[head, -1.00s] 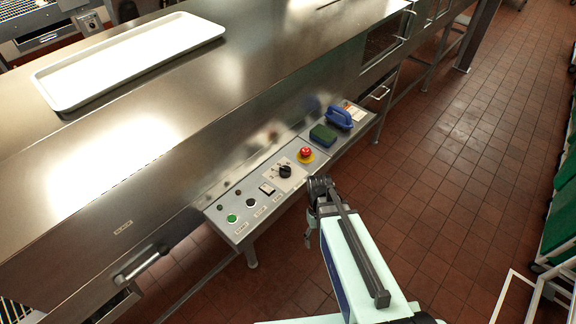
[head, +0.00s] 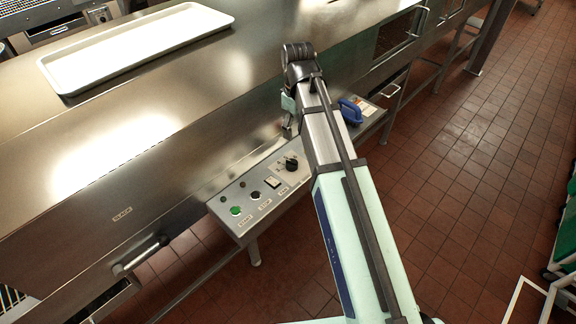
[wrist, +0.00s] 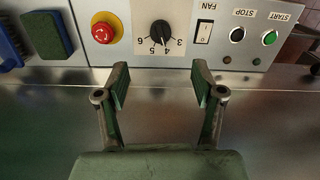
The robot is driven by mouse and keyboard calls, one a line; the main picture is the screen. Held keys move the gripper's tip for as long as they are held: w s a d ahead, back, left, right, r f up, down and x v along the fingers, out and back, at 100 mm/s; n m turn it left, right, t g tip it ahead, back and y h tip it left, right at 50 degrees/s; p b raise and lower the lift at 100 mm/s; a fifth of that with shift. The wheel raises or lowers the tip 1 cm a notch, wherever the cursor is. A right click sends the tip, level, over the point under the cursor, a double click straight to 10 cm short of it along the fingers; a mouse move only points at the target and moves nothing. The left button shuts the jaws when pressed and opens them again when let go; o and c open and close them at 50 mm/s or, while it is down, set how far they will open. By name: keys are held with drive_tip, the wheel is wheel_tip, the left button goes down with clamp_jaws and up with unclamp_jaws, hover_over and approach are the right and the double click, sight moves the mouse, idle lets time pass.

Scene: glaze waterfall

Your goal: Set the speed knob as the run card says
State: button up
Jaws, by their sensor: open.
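The black speed knob (wrist: 160,32) sits on a white dial plate in the wrist view, with the figures 3 to 6 upside down below it. Its white mark points to around 4 or 5; I cannot tell exactly. The knob also shows in the head view (head: 291,164). My gripper (wrist: 160,82) is open and empty, with its two fingers apart on either side below the knob, not touching it. In the head view my gripper is mostly hidden behind my arm. A pale card (head: 368,110) lies at the panel's far end; its text is too small to read.
A red emergency button (wrist: 103,30) on yellow stands left of the knob in the wrist view. A fan switch (wrist: 203,33), black stop button (wrist: 237,34) and green start button (wrist: 269,37) stand right. A green sponge (wrist: 47,35) and blue-handled tool (head: 351,110) lie nearby.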

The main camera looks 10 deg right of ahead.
sight(292, 161)
drive_tip(key=shift+n, duration=0.4)
drive_tip(key=f, duration=0.5)
drive_tip(key=f+p, duration=0.1)
drive_tip(key=f, duration=0.4)
drive_tip(key=a+f+p, duration=0.1)
drive_tip(key=f, duration=0.4)
drive_tip(key=shift+w+f, duration=0.3)
drive_tip(key=c, duration=1.1)
